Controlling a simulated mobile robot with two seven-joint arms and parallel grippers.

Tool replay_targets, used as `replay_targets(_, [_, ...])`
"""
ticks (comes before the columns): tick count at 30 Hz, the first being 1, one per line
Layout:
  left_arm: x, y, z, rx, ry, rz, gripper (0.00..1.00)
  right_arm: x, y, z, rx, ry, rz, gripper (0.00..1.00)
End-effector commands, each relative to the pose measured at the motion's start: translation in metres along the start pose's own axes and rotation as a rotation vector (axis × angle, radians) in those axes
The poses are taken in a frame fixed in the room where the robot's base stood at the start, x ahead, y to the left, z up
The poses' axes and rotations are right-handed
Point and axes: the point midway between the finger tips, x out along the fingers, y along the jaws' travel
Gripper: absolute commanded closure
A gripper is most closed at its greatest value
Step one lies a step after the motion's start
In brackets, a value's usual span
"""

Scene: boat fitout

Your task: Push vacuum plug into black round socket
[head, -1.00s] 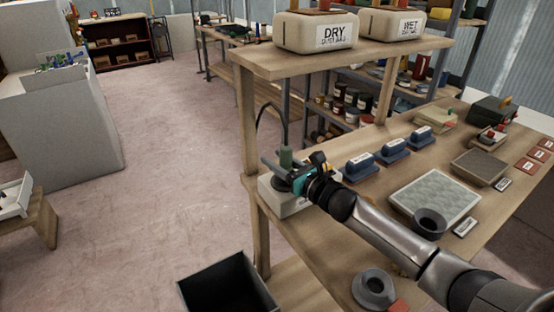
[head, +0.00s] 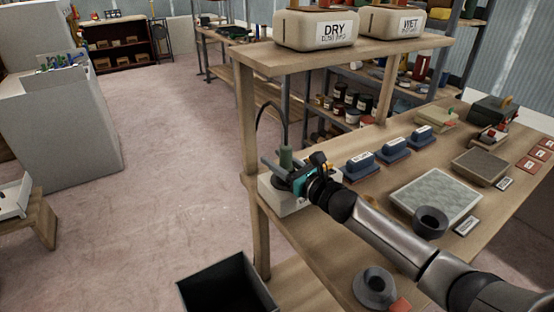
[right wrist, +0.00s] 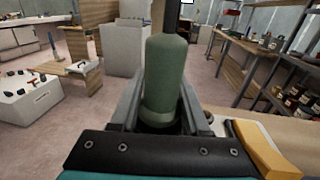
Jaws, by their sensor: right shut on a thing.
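The green vacuum plug (head: 286,157) stands upright at the left end of the bench, with a black cable looping up behind it. My right gripper (head: 283,176) is shut on the plug. In the right wrist view the plug (right wrist: 166,80) is upright between the two fingers (right wrist: 160,110). A pale box (head: 290,205) lies under the gripper, with a dark round part (head: 277,183) on its top that looks like the black socket. The gripper hides much of it, and I cannot tell how deep the plug sits. My left gripper is not in view.
Several blue blocks (head: 361,166) and a grey pad (head: 434,197) lie right of the gripper. A shelf (head: 350,55) with DRY and WET bins stands above. A black open bin (head: 226,285) is below the bench's left edge.

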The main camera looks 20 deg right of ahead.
Motion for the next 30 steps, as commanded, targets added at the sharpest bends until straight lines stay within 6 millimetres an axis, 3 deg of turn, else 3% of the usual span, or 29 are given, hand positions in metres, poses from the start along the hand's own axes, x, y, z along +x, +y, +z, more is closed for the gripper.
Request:
replay_targets(1, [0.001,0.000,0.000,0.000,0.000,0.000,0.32,-0.003,0.002,-0.014,0.005,0.026,-0.003,1.00])
replay_targets(2, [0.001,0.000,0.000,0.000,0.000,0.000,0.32,-0.003,0.002,-0.014,0.005,0.026,-0.003,0.52])
replay_targets(10, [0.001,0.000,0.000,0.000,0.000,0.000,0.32,-0.003,0.001,-0.012,0.004,0.023,-0.004,0.21])
replay_targets(23, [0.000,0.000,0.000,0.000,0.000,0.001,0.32,-0.003,0.000,-0.009,0.002,0.017,-0.003,0.19])
replay_targets(30, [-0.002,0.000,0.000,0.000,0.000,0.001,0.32,-0.022,0.001,-0.008,0.004,0.016,-0.001,0.19])
